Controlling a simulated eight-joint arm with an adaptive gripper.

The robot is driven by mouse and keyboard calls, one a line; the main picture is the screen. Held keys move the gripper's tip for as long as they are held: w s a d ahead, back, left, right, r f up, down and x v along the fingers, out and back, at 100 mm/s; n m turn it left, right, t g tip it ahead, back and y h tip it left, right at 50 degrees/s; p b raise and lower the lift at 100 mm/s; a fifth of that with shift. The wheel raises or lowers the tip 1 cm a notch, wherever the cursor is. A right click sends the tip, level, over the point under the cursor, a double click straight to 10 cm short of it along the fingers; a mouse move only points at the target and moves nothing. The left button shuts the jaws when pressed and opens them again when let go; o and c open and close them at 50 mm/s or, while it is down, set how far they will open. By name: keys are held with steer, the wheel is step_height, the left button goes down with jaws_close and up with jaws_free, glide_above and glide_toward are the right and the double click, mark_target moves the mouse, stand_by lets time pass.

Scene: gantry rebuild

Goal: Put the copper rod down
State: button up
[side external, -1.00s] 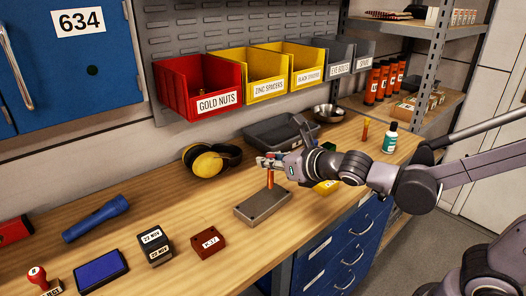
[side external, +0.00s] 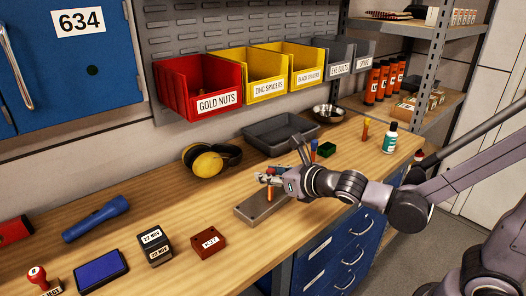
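The copper rod (side external: 269,194) is upright, with its lower part showing below the fingers of my gripper (side external: 269,179). The fingers appear shut on its upper part, though they are small in this view. The rod is over the flat grey block (side external: 249,212) on the wooden bench. Its lower end is close to the block's top; I cannot tell whether it touches or enters the block. My gripper comes in from the right and hides the block's right end.
Ear muffs (side external: 207,165) and a dark grey tray (side external: 267,137) lie behind the block. A small red box (side external: 208,241) stands in front-left. Open bench lies left of the block.

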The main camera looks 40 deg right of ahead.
steer(key=shift+r, duration=0.15)
steer(key=shift+v, duration=5.95)
steer(key=s+d+f+m+g, duration=0.2)
steer(key=d+f+m+g, duration=0.1)
steer(key=m, duration=1.5)
steer(key=s+d+f+m+g, duration=0.2)
steer(key=d+f+m+g, duration=0.1)
steer(key=m, duration=1.5)
steer(key=shift+d+f+g, duration=0.2)
steer(key=shift+f+g, duration=0.1)
steer(key=shift+o, duration=0.5)
steer(key=shift+r, duration=0.15)
